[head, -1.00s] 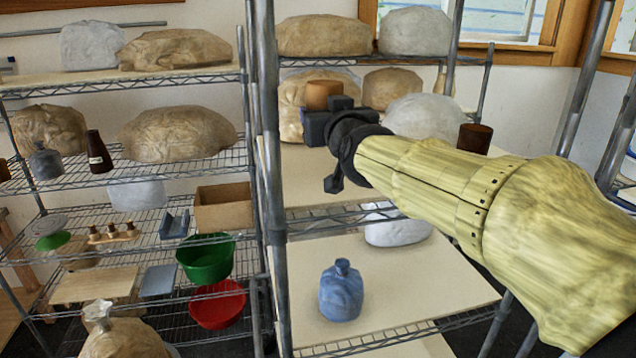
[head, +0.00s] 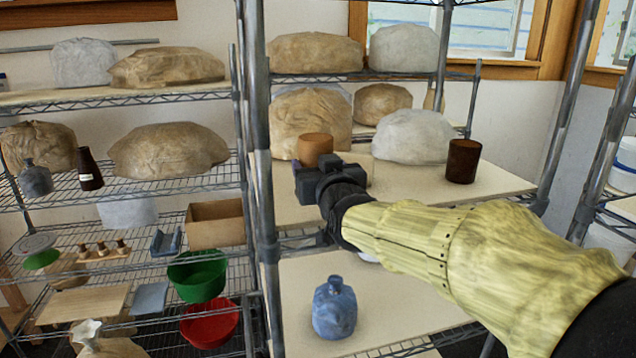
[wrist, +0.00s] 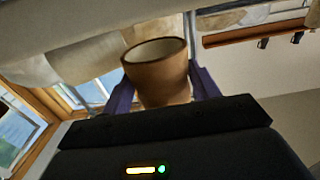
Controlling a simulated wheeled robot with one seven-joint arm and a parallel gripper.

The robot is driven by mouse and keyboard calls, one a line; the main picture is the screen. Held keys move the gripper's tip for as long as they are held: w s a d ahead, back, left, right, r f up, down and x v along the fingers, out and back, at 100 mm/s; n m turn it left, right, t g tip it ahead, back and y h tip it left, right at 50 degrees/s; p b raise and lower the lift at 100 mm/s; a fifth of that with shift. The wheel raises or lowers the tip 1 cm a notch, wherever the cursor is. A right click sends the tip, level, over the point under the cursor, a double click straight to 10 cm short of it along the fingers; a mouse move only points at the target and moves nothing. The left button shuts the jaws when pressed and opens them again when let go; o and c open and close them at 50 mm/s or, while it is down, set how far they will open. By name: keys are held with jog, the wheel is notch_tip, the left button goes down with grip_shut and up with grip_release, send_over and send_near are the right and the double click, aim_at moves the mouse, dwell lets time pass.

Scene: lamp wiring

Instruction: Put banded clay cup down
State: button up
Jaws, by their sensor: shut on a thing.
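The banded clay cup (head: 315,147) is orange-brown and shows above my gripper in the head view. In the wrist view the cup (wrist: 158,72) stands between the two fingers, with its pale inside and darker rim showing. My gripper (head: 318,172) is shut on the cup, over the left part of the middle shelf (head: 405,188) of the right rack. The cup looks about upright. Its lower part is hidden behind my gripper in the head view, so I cannot tell whether it touches the shelf.
A dark brown cup (head: 462,161) stands to the right on the same shelf. Wrapped bundles, one white (head: 413,137) and one tan (head: 311,112), sit behind. A rack post (head: 259,150) rises close on the left. A blue jug (head: 334,308) stands on the shelf below. Bare shelf lies around the dark cup.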

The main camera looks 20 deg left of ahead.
jog(key=shift+f+p, duration=0.35)
jog(key=shift+f, duration=1.3)
jog(key=shift+f, duration=0.1)
jog(key=o, duration=1.1)
jog(key=shift+o, duration=0.2)
jog(key=shift+s+d, duration=0.1)
jog(key=shift+s, duration=0.15)
jog(key=b+v, duration=0.4)
jog(key=v, duration=0.7)
jog(key=shift+s+d+b, duration=0.2)
jog(key=shift+b, duration=0.2)
